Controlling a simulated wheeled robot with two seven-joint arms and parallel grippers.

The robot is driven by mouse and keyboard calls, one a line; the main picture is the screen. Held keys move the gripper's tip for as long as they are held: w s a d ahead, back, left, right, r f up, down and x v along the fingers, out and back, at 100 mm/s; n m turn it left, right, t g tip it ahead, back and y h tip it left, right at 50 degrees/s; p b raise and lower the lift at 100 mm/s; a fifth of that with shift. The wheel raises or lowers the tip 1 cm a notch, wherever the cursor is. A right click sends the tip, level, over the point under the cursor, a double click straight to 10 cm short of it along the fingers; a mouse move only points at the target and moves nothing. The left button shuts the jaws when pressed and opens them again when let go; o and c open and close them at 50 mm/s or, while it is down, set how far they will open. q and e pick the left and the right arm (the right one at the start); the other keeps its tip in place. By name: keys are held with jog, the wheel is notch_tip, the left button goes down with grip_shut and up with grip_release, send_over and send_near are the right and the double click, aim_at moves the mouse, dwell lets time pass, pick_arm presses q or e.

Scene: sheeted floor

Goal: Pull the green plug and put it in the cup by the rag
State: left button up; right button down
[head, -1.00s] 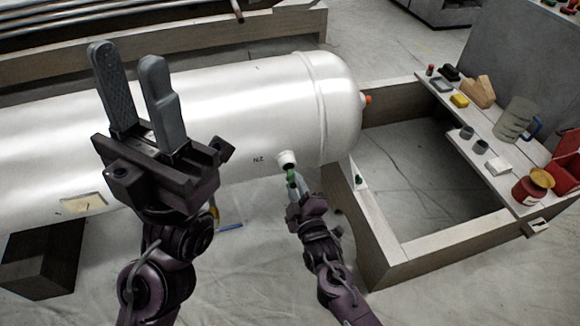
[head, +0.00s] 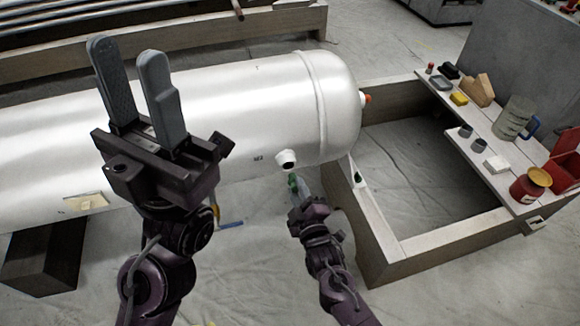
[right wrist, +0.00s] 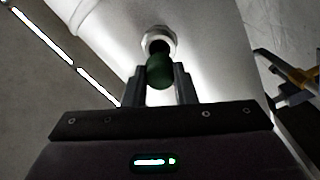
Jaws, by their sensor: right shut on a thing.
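The green plug (head: 292,182) is between the fingers of my right gripper (head: 299,190), just below the white port (head: 287,158) on the tank. The port's dark opening shows, and the plug looks clear of it. In the right wrist view the plug (right wrist: 160,72) stands in front of the port (right wrist: 158,40), between both fingers. Two small grey cups stand on the bench at right: one further back (head: 465,131), one nearer (head: 480,145). The nearer cup is beside a white folded piece, apparently the rag (head: 497,164). My left gripper (head: 131,80) is open and empty, raised before the tank.
The white tank (head: 230,110) fills the left and middle. The bench holds a grey-green mug (head: 513,118), a red jar (head: 530,185), a red bin (head: 565,160), wooden blocks and a yellow block (head: 459,98).

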aim_at(297, 190)
jog(key=shift+p+v, duration=1.25)
jog(key=shift+v, duration=0.65)
